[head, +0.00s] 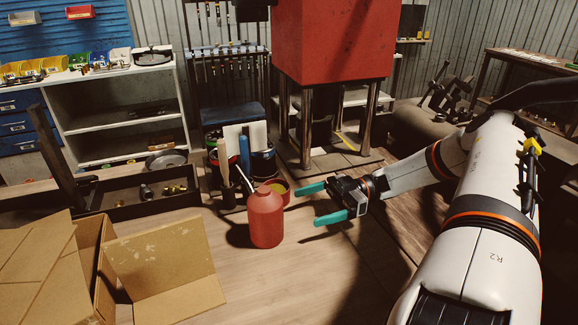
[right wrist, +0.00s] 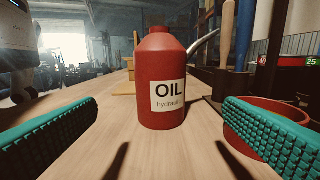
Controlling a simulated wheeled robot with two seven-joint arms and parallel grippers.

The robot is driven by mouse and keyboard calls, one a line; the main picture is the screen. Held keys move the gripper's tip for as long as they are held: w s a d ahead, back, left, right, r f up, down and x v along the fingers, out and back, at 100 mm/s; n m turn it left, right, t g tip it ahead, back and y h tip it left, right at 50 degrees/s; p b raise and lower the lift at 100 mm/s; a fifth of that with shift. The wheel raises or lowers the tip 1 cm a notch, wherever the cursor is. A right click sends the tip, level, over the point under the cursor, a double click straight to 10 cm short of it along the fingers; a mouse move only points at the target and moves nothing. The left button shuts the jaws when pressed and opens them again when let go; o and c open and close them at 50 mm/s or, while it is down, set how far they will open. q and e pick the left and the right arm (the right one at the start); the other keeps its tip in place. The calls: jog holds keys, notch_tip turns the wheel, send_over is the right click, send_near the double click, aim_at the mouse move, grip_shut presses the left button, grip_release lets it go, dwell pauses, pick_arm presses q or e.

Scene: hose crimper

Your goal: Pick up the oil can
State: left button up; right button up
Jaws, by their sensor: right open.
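The red oil can (head: 266,218) stands upright on the wooden table in the middle of the head view, its thin grey spout pointing up and to the left. In the right wrist view the oil can (right wrist: 165,80) is straight ahead, with an "OIL hydraulic" label facing me. My right gripper (head: 322,204) is just right of the can in the head view, its teal fingers apart and pointing at it. In the right wrist view its fingers (right wrist: 160,135) spread on both sides of the can, with nothing between the tips. My left gripper is not in view.
A red round container (head: 279,190) sits behind the can, close to one finger. Tool handles in pots (head: 243,150) stand behind. An open cardboard box (head: 165,265) is at the left. A red press (head: 333,40) rises at the back. The table front of the can is clear.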

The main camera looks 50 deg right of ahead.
aim_at(265, 212)
jog(key=shift+w+d+r+y, duration=0.15)
jog(key=shift+w+d+y, duration=0.15)
jog(key=shift+w, duration=0.3)
jog(key=x, duration=0.4)
jog(key=s+x, duration=0.1)
jog(key=x, duration=0.1)
jog(key=shift+w+a+r+b, duration=0.15)
jog(key=shift+a+r+b, duration=0.2)
jog(key=shift+a, duration=0.15)
jog(key=shift+w+f, duration=0.1)
jog(key=shift+w, duration=0.05)
jog(key=shift+w+a, duration=0.15)
jog(key=shift+a, duration=0.05)
jog(key=x, duration=0.3)
jog(key=shift+a, duration=0.45)
jog(key=shift+w+a+b, duration=0.2)
jog(key=shift+a+b, duration=0.1)
jog(key=shift+a, duration=0.05)
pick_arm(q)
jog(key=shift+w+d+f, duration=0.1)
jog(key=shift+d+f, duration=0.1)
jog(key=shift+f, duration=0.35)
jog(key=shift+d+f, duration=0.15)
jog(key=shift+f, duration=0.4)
pick_arm(e)
jog(key=shift+r, duration=0.25)
